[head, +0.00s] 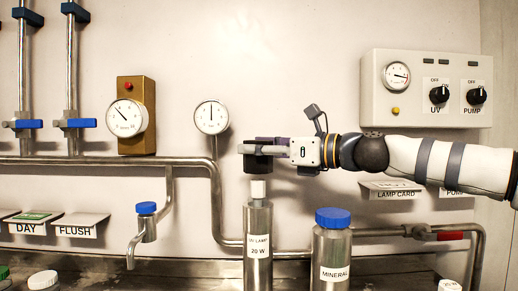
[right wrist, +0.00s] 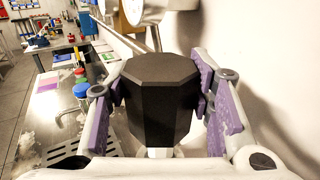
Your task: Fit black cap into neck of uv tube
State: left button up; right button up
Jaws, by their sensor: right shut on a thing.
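The black cap (head: 257,164) is held between the fingers of my right gripper (head: 262,149). In the right wrist view the cap (right wrist: 160,100) is a dark faceted block, with the purple-padded fingers of the gripper (right wrist: 162,98) on both sides. The uv tube (head: 258,222) is a steel cylinder labelled 20 W, standing upright. In the wrist view the cap hides most of the neck. My left gripper is out of view.
A blue-capped MINERAL bottle (head: 332,255) stands close right of the tube. A steel pipe (head: 215,200) runs behind, with a tap (head: 147,222) to the left. A control box (head: 426,88) and a round gauge (head: 211,117) are on the wall.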

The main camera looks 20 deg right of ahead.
aim_at(264, 181)
jog(key=shift+r, duration=0.1)
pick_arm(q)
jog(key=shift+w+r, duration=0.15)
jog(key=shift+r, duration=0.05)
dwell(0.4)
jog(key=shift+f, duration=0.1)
pick_arm(e)
jog(key=shift+f, duration=0.5)
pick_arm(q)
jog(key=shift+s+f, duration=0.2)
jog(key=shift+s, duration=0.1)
pick_arm(e)
jog(key=shift+f, duration=0.95)
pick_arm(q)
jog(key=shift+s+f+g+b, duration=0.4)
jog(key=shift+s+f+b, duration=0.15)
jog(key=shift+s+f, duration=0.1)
pick_arm(e)
jog(key=shift+f, duration=2.1)
jog(key=o, duration=1.1)
jog(key=shift+c, duration=0.2)
